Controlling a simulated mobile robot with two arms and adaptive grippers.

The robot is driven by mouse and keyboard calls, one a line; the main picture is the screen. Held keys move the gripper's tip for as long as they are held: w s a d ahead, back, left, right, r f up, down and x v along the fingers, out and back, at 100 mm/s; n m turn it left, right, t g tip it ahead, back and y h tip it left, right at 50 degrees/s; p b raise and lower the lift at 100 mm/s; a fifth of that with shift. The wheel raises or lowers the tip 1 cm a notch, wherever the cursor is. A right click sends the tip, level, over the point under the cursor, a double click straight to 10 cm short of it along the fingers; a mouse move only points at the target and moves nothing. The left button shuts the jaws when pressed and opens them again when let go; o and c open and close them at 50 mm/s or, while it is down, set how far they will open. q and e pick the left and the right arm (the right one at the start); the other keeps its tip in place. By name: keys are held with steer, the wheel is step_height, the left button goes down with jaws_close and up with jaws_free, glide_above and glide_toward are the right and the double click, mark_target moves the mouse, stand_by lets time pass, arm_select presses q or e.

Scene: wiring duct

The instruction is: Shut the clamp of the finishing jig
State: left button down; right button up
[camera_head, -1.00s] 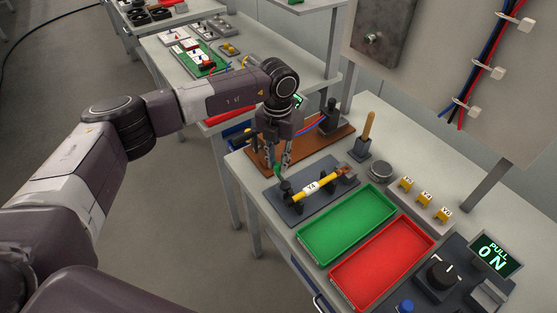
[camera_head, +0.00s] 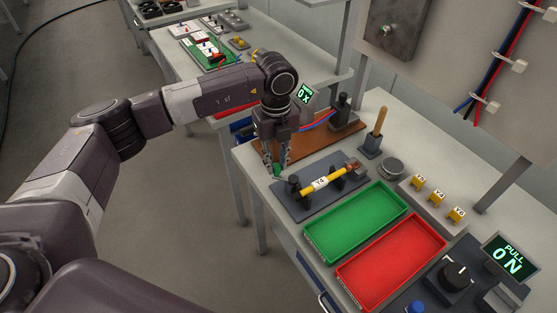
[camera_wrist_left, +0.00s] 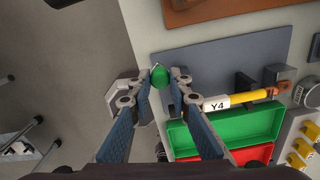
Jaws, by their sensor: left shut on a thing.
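The finishing jig (camera_head: 291,207) is a dark grey plate with black supports near the bench's left edge. A yellow cable (camera_head: 335,176) with a white label and a copper-coloured end lies across the supports. The label reads Y4 in the left wrist view (camera_wrist_left: 216,105). A green knob (camera_head: 278,169), apparently the clamp handle, is at the jig's left end. My left gripper (camera_head: 279,166) points down there, shut on the knob. In the left wrist view the knob (camera_wrist_left: 160,76) sits between the fingertips. The clamp's jaw is too small to tell whether it presses the cable. My right gripper is not in view.
A green tray (camera_head: 321,245) and a red tray (camera_head: 346,277) stand in front of the jig. A brown board (camera_head: 316,143) lies behind it. A wooden-handled tool (camera_head: 378,130) stands upright in a holder, and yellow pieces (camera_head: 437,196) sit on a grey block.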

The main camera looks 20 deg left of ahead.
arm_select(q)
steer(key=shift+s+d+n+b, duration=0.15)
steer(key=shift+s+n, duration=0.25)
steer(key=shift+n, duration=0.5)
steer(key=shift+s+n+b, duration=0.2)
steer(key=shift+s+n, duration=0.15)
steer(key=shift+n, duration=0.55)
steer(key=c, duration=1.8)
jaws_free()
steer(key=shift+s, duration=0.1)
steer(key=shift+o, duration=0.2)
steer(key=shift+r, duration=0.1)
step_height(320, 180, up, 12)
